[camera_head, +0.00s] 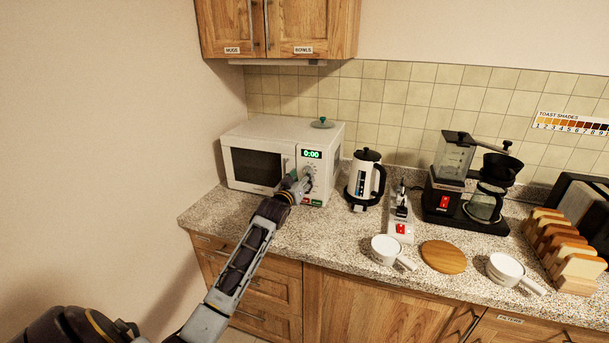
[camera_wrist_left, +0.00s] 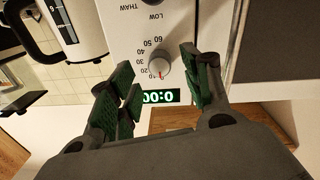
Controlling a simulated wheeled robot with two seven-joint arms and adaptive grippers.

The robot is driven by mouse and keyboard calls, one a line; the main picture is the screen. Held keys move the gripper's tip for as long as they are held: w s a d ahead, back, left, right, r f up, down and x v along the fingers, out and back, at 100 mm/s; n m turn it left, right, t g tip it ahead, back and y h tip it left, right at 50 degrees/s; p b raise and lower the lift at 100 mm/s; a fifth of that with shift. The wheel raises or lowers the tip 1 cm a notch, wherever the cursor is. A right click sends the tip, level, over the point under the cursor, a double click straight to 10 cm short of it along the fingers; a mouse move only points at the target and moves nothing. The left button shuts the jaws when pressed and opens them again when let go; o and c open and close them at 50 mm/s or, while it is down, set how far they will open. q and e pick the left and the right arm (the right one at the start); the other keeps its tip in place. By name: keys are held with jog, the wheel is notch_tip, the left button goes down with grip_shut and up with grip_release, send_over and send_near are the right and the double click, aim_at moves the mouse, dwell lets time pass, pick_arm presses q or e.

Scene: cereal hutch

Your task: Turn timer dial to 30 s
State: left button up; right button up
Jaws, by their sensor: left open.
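The white microwave (camera_head: 262,137) stands at the left of the counter, its green display (camera_head: 312,154) reading 0:00. My left gripper (camera_head: 298,186) is in front of its control panel. In the left wrist view the panel appears upside down, and the round grey timer dial (camera_wrist_left: 158,65) sits between the open fingers of my left gripper (camera_wrist_left: 160,72). I cannot tell whether the fingers touch the dial. My right gripper is not in view.
A white kettle (camera_head: 364,180) stands close to the right of the microwave. Farther right are a small device with a red switch (camera_head: 401,218), a coffee maker (camera_head: 485,202), white cups (camera_head: 385,249) and a wooden disc (camera_head: 443,257). Cabinets (camera_head: 280,28) hang above.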

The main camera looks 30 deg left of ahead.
pick_arm(q)
jog(key=shift+w+a, duration=0.15)
jog(key=shift+w, duration=0.55)
jog(key=shift+w+a, duration=0.1)
jog(key=shift+w, duration=0.6)
jog(key=c, duration=1.1)
